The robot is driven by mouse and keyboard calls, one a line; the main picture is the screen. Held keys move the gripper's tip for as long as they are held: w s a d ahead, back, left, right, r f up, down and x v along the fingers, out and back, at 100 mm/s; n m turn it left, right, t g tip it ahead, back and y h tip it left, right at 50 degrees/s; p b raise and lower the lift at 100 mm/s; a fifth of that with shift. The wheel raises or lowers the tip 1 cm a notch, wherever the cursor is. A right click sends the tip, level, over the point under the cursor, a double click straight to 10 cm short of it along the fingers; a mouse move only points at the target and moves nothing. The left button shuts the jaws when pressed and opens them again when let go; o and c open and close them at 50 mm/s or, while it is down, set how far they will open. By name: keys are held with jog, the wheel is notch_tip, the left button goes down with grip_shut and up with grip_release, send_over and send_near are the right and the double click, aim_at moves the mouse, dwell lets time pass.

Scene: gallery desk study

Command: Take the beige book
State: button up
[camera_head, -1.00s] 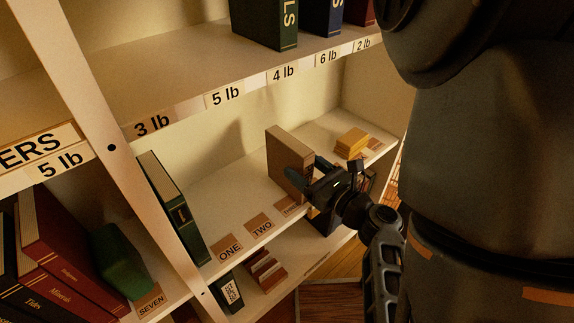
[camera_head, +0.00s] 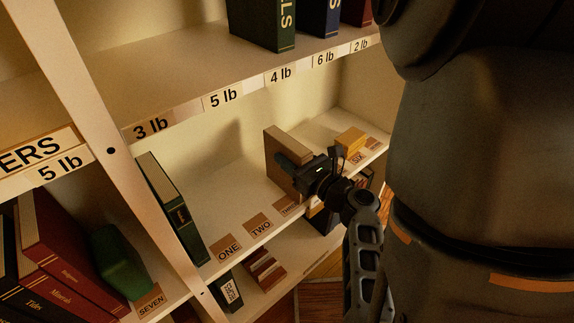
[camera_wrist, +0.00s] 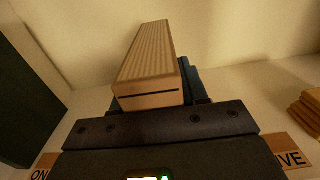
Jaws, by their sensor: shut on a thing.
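The beige book (camera_head: 286,143) stands upright on the middle shelf, behind the row of number labels. In the wrist view the beige book (camera_wrist: 148,62) shows its ridged upper side and a dark line along its near end. My gripper (camera_head: 293,168) is at the right side of the book, with a dark finger across its face. In the wrist view my gripper (camera_wrist: 172,92) is shut on the book, and one bluish finger shows along its right side.
A dark green book (camera_head: 172,208) leans by the upright divider (camera_head: 95,140) on the left. A small yellow stack (camera_head: 351,140) sits to the right of the beige book. The upper shelf edge (camera_head: 250,90) runs above. Shelf between green and beige books is clear.

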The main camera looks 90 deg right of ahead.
grip_shut()
jog(key=shift+r, duration=0.1)
jog(key=shift+r, duration=0.1)
